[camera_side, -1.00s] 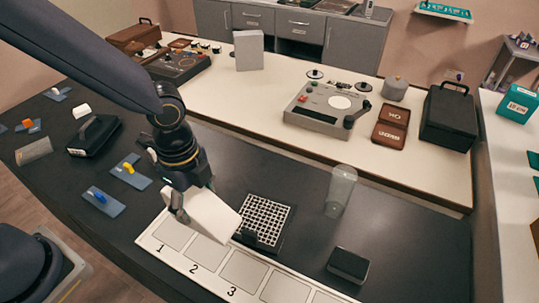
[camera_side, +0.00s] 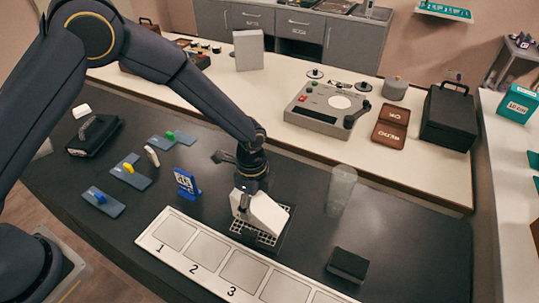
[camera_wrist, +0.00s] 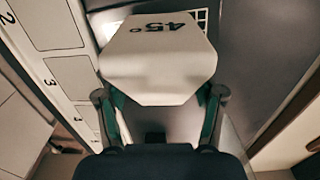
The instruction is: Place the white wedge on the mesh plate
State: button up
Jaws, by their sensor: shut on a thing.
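My gripper (camera_side: 243,204) points down and is shut on the white wedge (camera_side: 265,212), with a finger at its side. In the wrist view, my gripper (camera_wrist: 160,105) has a finger on either side of the white wedge (camera_wrist: 157,62), which is marked "45°". The wedge is over the mesh plate (camera_side: 268,239) and hides most of it. I cannot tell whether the wedge touches the plate.
A numbered white strip (camera_side: 205,245) lies just in front of the plate. A clear cup (camera_side: 341,187) and a dark block (camera_side: 347,265) stand to the right. A blue stand with a label (camera_side: 186,183) is to the left. The dark table right of the cup is clear.

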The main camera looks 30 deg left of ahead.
jog(key=shift+f, duration=0.3)
jog(key=o, duration=1.2)
jog(key=shift+f, duration=0.15)
jog(key=shift+c, duration=0.2)
